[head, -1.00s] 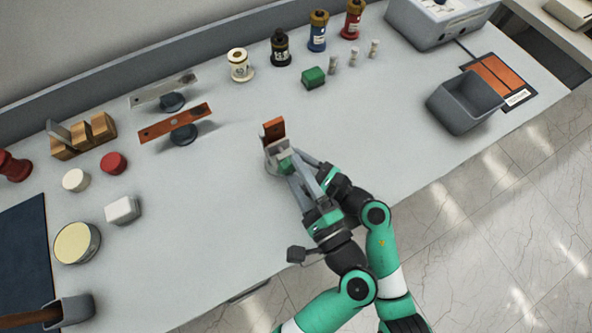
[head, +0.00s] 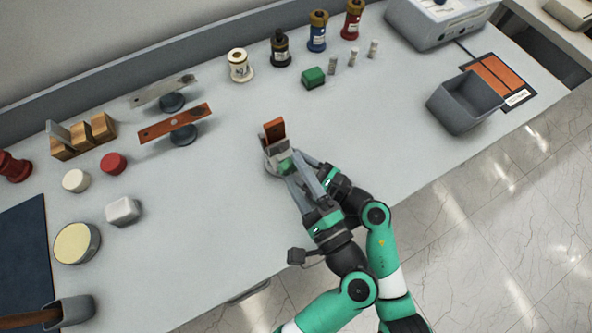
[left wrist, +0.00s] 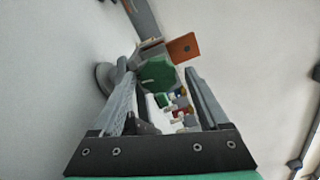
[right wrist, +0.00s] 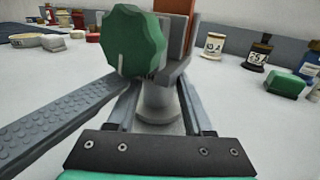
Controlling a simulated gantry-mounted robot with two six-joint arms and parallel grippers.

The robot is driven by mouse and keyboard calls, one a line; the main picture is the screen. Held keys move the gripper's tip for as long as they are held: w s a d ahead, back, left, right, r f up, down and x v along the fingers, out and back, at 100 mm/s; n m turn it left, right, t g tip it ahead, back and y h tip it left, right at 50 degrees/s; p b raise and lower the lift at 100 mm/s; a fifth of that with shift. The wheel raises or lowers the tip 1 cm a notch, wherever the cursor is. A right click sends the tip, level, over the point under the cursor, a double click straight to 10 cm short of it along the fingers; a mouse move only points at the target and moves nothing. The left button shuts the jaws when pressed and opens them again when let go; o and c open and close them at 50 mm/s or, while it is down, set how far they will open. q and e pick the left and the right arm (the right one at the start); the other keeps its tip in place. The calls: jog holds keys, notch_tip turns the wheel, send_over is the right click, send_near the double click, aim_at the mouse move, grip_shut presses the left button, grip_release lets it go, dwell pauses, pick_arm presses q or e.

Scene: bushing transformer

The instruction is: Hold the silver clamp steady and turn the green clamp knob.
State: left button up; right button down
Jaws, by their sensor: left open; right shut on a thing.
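The silver clamp (head: 277,151) stands on a round grey base near the table's middle, with a copper plate (head: 273,130) upright in its jaws. The green knob (head: 286,164) faces the arms. My left gripper (head: 294,176) is open; in the left wrist view the green knob (left wrist: 157,74) shows between its spread fingers, with no clear contact. My right gripper (head: 304,160) is shut on the silver clamp from the right; in the right wrist view the clamp's body (right wrist: 172,74) and its post (right wrist: 158,106) show between the fingers. The knob partly covers the clamp there.
Two bars on stands (head: 174,124) lie to the left, and several spools (head: 239,65) line the back. A green block (head: 313,77) sits behind the clamp. A grey bin (head: 465,103) is at right. The table around the clamp is clear.

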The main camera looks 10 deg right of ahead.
pick_arm(q)
jog(key=v, duration=0.8)
pick_arm(e)
jog(key=shift+r, duration=0.25)
pick_arm(q)
jog(key=shift+w, duration=0.1)
pick_arm(e)
jog(key=shift+c, duration=1.1)
grip_release()
jog(key=shift+f, duration=0.1)
